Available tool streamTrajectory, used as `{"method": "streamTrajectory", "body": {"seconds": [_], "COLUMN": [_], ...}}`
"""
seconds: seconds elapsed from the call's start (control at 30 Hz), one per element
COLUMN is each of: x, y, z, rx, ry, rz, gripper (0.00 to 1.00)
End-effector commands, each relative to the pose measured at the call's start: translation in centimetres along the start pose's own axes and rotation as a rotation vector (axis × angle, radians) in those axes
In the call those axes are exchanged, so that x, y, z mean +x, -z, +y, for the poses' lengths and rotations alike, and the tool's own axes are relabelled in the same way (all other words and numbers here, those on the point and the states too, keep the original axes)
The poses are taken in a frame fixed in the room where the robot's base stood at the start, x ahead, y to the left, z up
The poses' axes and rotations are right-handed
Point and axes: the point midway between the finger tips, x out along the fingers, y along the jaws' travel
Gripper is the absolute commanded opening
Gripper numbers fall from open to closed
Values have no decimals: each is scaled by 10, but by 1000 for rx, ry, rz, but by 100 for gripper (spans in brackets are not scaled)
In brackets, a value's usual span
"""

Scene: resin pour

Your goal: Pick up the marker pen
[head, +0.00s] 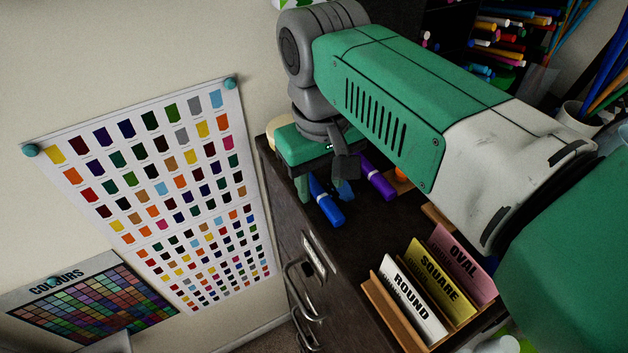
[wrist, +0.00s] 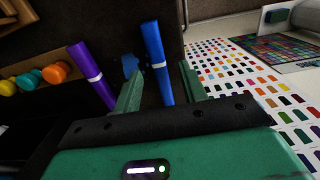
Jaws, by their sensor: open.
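A blue marker pen (head: 326,204) lies on the dark cabinet top near its left edge in the head view. In the wrist view the blue pen (wrist: 157,62) reaches in between the two green fingers. A purple marker pen (head: 376,177) lies to its right in the head view; it also shows left of the fingers in the wrist view (wrist: 91,75). My gripper (head: 324,190) is open, pointing down over the blue pen, with a finger on each side of it. The wrist view shows my gripper (wrist: 163,85) empty. Whether a finger touches the pen I cannot tell.
A wooden holder (head: 382,312) with ROUND, SQUARE and OVAL cards stands at the front. An orange knob-like item (head: 402,182) is beside the purple pen. Drawer handles (head: 300,275) stick out from the cabinet front. A colour chart (head: 150,185) hangs on the wall at left.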

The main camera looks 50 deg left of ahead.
Motion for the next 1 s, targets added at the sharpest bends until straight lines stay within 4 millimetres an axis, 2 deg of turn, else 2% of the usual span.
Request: {"method": "streamTrajectory", "body": {"seconds": [0.13, 0.37, 0.57, 0.87, 1.0], "x": [16, 18, 18, 17, 10], "y": [0, 0, 0, 1, 1], "z": [0, 0, 0, 0, 0], "rx": [0, 0, 0, 0, 0], "ry": [0, 0, 0, 0, 0], "rz": [0, 2, 2, 2, 4], "gripper": [42, 40, 1, 0, 0]}}
